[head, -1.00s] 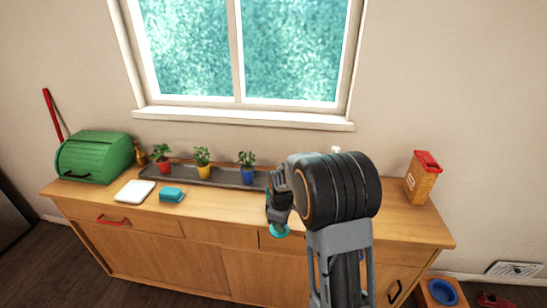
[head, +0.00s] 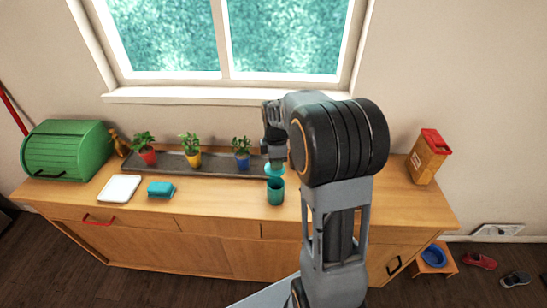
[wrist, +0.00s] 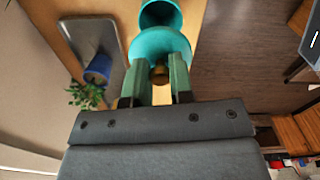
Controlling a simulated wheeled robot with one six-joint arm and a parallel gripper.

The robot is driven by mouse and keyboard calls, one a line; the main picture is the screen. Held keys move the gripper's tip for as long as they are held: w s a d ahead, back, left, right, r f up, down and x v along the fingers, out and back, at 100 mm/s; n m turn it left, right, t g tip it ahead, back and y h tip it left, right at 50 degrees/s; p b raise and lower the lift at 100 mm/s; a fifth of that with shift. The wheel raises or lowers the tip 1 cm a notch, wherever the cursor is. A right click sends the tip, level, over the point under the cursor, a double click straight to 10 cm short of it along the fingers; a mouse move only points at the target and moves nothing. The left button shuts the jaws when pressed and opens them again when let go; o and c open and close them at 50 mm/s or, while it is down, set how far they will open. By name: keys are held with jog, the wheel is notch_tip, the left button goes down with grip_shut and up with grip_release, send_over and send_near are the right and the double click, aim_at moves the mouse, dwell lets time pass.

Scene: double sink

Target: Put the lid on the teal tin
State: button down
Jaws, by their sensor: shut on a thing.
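The teal tin (head: 275,193) stands upright on the wooden counter, its open mouth showing in the wrist view (wrist: 160,14). The lid (head: 274,170) is a teal disc with a brass knob. My gripper (head: 274,160) is shut on that knob; the wrist view shows the green fingers (wrist: 159,75) on either side of it and the lid (wrist: 160,43) beyond. The lid is held apart from the tin. In the head view it appears just above the tin's rim; in the wrist view it overlaps the near part of the tin. The exact gap cannot be told.
A dark tray (head: 215,169) with red, yellow and blue (head: 242,160) potted plants lies close to the left and behind. A red-topped box (head: 428,157) stands right.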

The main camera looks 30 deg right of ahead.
jog(key=shift+d+f+b, duration=0.1)
jog(key=shift+f+b, duration=2.1)
jog(key=shift+f, duration=0.9)
jog(key=shift+s+d+f, duration=0.1)
jog(key=shift+f, duration=0.05)
dwell(0.3)
jog(key=shift+c, duration=2.2)
grip_release()
jog(key=shift+r+p, duration=2.7)
jog(key=shift+r, duration=0.85)
jog(key=shift+c, duration=0.2)
